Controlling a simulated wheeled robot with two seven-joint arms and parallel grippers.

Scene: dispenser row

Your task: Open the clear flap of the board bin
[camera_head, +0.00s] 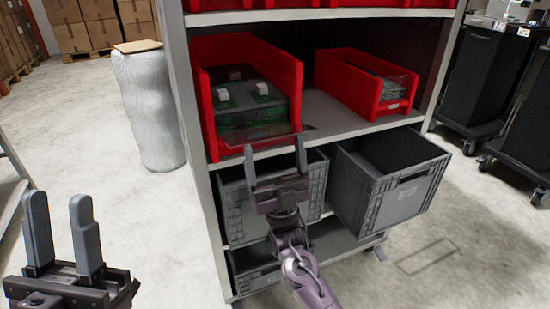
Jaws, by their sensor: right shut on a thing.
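The board bin is the left red bin (283,78) on the shelf, holding green circuit boards (254,107) with white blocks on them. Its clear flap (268,131) shows as a thin see-through sheet at the bin's front, sticking out towards me. The exact contact is hard to see. My left gripper (58,198) is open and empty at the lower left, well away from the rack.
A second red bin (370,102) stands right of the board bin. Grey crates (402,200) sit on the shelf below, close to my right arm. A wrapped white roll (147,115) stands left of the rack, and black carts (478,75) stand at right. The floor at left is mostly clear.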

